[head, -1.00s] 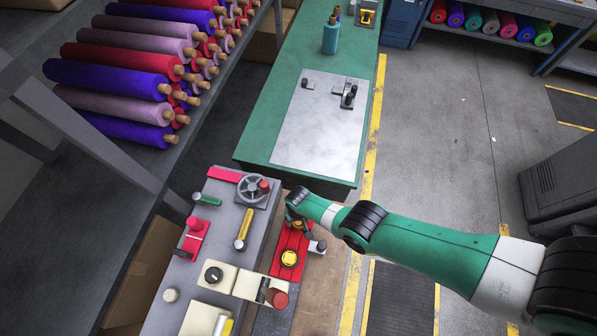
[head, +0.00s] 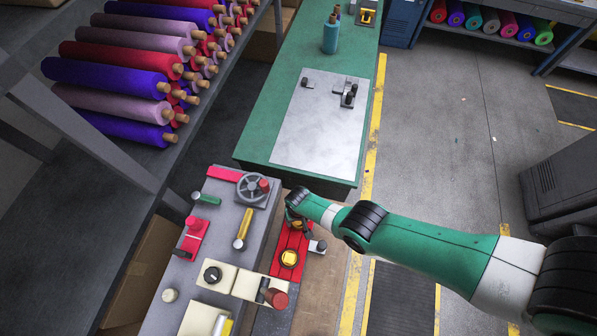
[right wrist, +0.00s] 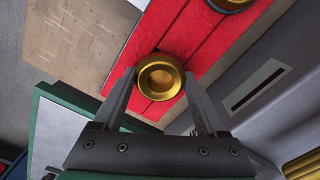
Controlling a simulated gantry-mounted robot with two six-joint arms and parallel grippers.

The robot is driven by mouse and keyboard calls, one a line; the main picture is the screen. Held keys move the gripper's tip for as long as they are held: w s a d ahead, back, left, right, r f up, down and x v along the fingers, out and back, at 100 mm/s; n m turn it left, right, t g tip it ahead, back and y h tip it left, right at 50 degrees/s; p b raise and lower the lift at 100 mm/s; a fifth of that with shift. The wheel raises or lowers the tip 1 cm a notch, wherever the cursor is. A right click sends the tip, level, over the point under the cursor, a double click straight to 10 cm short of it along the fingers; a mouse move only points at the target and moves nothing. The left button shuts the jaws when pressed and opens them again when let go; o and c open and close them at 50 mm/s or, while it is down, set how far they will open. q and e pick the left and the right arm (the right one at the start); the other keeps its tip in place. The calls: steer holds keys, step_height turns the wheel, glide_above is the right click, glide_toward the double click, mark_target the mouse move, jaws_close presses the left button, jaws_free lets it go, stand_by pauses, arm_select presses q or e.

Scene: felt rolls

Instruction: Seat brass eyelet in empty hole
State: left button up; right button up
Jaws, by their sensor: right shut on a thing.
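My right gripper (right wrist: 160,90) is shut on a brass eyelet (right wrist: 160,77), a round gold cup held between its two fingertips. The eyelet is over the red board (right wrist: 198,43); I cannot tell whether it touches it. A second brass piece in a dark ring (right wrist: 233,3) is cut off at the top edge. In the head view my right gripper (head: 298,226) is over the far part of the red board (head: 279,267), and a brass eyelet (head: 289,258) sits nearer. No empty hole shows; the held eyelet and gripper cover part of the board. My left gripper is not in view.
The grey bench (head: 225,222) carries a handwheel (head: 254,188), a brass-coloured handle (head: 243,229), a red clamp (head: 194,234) and a red knob (head: 277,298) close to the board. A green table (head: 262,125) stands beyond. Felt rolls (head: 105,80) lie on a rack at left.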

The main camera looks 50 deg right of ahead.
steer(key=shift+f+b, duration=0.45)
steer(key=shift+f, duration=0.05)
stand_by(0.3)
steer(key=o, duration=1.6)
steer(key=shift+c, duration=0.2)
